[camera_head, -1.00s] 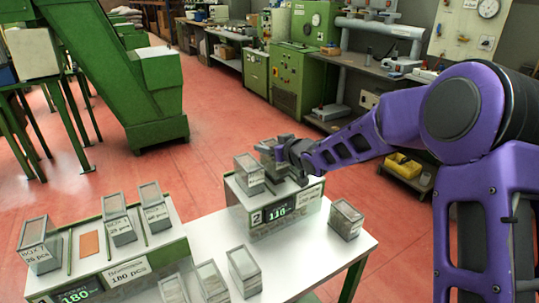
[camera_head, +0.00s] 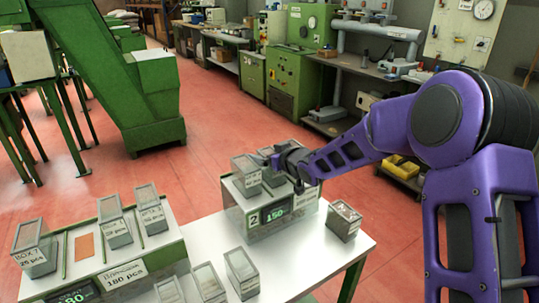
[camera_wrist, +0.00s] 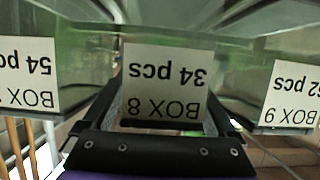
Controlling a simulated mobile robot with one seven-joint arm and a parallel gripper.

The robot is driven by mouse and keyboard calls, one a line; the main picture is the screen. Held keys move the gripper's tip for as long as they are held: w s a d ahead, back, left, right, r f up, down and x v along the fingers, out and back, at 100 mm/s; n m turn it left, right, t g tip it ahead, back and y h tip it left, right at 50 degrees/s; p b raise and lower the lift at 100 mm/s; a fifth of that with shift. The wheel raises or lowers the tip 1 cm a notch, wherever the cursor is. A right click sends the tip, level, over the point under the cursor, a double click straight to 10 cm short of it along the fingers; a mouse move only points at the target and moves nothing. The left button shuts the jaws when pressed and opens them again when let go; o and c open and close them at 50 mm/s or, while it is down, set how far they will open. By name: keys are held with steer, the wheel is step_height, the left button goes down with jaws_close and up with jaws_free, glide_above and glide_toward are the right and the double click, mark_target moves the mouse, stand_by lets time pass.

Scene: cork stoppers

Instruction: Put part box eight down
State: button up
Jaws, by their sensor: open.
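Box 8 (camera_wrist: 165,85), a clear box with a white label reading 34 pcs, is centred in the wrist view with its text upside down. My gripper (camera_wrist: 160,112) is open, with a finger on each side of box 8. In the head view my gripper (camera_head: 290,160) is over the top of counting stand 2 (camera_head: 255,232) and partly hides the boxes there. Box 8 appears to stand on that stand, in a row with neighbours. The stand's green display (camera_head: 278,211) reads 150.
In the wrist view, box 9 (camera_wrist: 291,90) is close on the right and a 54 pcs box (camera_wrist: 28,75) close on the left. A single box (camera_head: 344,220) stands right of the stand. The left stand (camera_head: 150,258) holds several others.

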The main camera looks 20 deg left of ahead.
steer(key=p+v, duration=0.1)
steer(key=v, duration=1.1)
steer(key=shift+r, duration=0.15)
steer(key=shift+w+r, duration=0.1)
